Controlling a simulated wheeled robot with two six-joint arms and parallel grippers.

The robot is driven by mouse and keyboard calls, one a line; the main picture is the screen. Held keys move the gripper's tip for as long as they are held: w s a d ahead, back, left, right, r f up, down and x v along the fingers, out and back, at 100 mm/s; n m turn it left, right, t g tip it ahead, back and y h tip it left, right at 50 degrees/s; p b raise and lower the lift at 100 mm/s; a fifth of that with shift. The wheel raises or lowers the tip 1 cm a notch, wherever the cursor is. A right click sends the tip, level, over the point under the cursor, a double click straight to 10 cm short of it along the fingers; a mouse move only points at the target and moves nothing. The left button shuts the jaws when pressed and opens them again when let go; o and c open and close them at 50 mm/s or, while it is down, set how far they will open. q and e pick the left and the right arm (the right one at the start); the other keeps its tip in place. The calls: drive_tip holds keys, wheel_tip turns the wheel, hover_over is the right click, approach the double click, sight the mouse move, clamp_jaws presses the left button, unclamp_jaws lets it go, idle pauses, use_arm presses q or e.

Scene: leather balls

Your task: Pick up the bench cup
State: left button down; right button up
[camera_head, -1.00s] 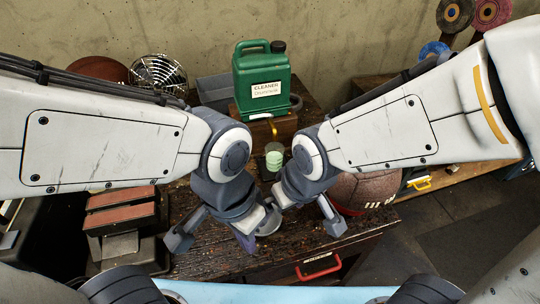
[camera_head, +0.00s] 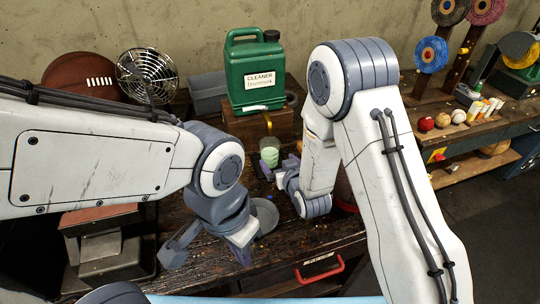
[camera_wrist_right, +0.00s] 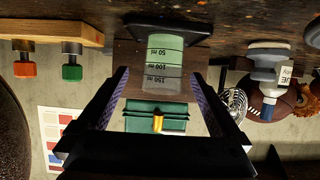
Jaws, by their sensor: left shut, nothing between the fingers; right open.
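In the right wrist view, which is upside down, the cup (camera_wrist_right: 163,62) shows ml markings and lies ahead, centred between the fingers. My right gripper (camera_wrist_right: 160,95) is open and empty, its fingers on either side of the line to the cup. In the head view, my right gripper (camera_head: 278,170) is close to the cup on its near side, partly hidden by its arm. My left gripper (camera_head: 212,244) is shut and empty over the front of the bench.
A green cleaner jug (camera_head: 255,80) stands on the wooden box (camera_head: 238,122) behind the cup. A wire fan (camera_head: 148,76) and a football (camera_head: 82,76) are at back left. A round grey dish (camera_head: 266,215) sits beside my left gripper. A shelf with small balls is at right.

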sight(273, 158)
drive_tip(key=shift+x, duration=0.95)
drive_tip(key=x, duration=0.1)
drive_tip(key=p+x, duration=0.1)
drive_tip(key=x, duration=0.1)
drive_tip(key=p+x, duration=0.1)
drive_tip(key=shift+w+a+f, duration=0.2)
drive_tip(key=shift+a+f, duration=0.05)
drive_tip(key=shift+a, duration=0.15)
drive_tip(key=shift+w+a+f, duration=0.1)
drive_tip(key=shift+w+f, duration=0.05)
drive_tip(key=shift+w, duration=0.15)
drive_tip(key=c, duration=1.5)
clamp_jaws()
drive_tip(key=shift+r, duration=0.25)
